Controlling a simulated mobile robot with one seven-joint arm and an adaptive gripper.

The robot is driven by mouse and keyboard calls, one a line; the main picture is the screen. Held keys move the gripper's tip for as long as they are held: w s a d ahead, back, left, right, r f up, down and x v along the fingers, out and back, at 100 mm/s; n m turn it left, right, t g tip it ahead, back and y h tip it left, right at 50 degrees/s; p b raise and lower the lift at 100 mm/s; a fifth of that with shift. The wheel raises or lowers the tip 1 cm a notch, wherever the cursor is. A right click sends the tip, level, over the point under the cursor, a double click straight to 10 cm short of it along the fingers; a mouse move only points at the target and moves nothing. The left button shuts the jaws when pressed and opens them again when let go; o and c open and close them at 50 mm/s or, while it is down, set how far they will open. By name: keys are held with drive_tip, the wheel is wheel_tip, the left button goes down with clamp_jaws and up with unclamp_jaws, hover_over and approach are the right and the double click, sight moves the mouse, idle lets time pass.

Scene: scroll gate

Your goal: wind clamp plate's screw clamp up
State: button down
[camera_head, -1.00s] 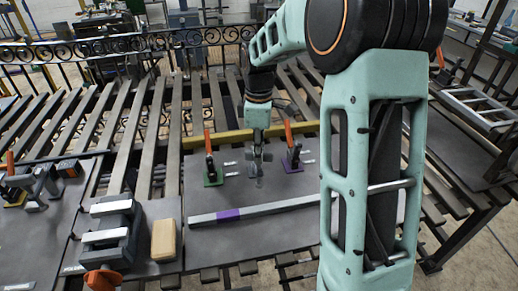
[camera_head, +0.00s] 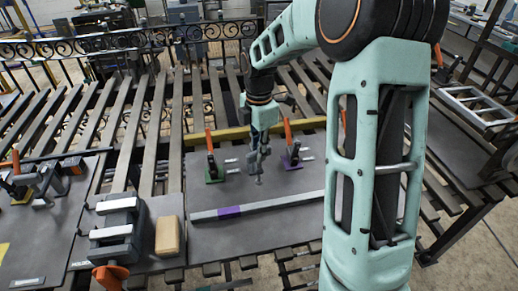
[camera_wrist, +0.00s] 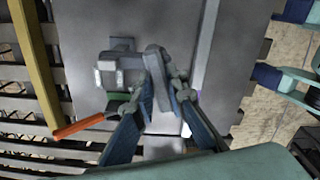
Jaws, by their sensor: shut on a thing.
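My gripper (camera_head: 259,166) is over the dark plate (camera_head: 205,250), between the green-based clamp (camera_head: 213,168) and the purple-based clamp (camera_head: 292,156). Both clamps have orange handles. In the wrist view, my gripper (camera_wrist: 168,108) is shut on a grey part (camera_wrist: 160,75), which lies between its blue-grey fingers. The fingers hide some of this part, and I cannot tell exactly what it is. The green-based clamp (camera_wrist: 110,72) shows beside it, with its orange handle (camera_wrist: 78,126) pointing to the lower left. A grey block clamp (camera_head: 117,228) with an orange knob (camera_head: 111,277) stands front left.
A grey bar (camera_head: 275,204) with a purple band lies across the plate in front of my gripper. A tan block (camera_head: 168,237) sits beside the block clamp. A yellow rail (camera_head: 230,133) runs behind the clamps. More clamp parts (camera_head: 40,180) are at the far left.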

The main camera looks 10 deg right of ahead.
drive_tip(key=shift+s+f, duration=0.2)
drive_tip(key=shift+f, duration=0.05)
drive_tip(key=c, duration=1.9)
unclamp_jaws()
drive_tip(key=shift+w, duration=0.1)
drive_tip(key=shift+c, duration=0.2)
drive_tip(key=shift+r, duration=0.1)
drive_tip(key=shift+w+r, duration=0.1)
drive_tip(key=shift+r, duration=0.25)
wheel_tip(320, 180, up, 11)
drive_tip(key=shift+r, duration=0.15)
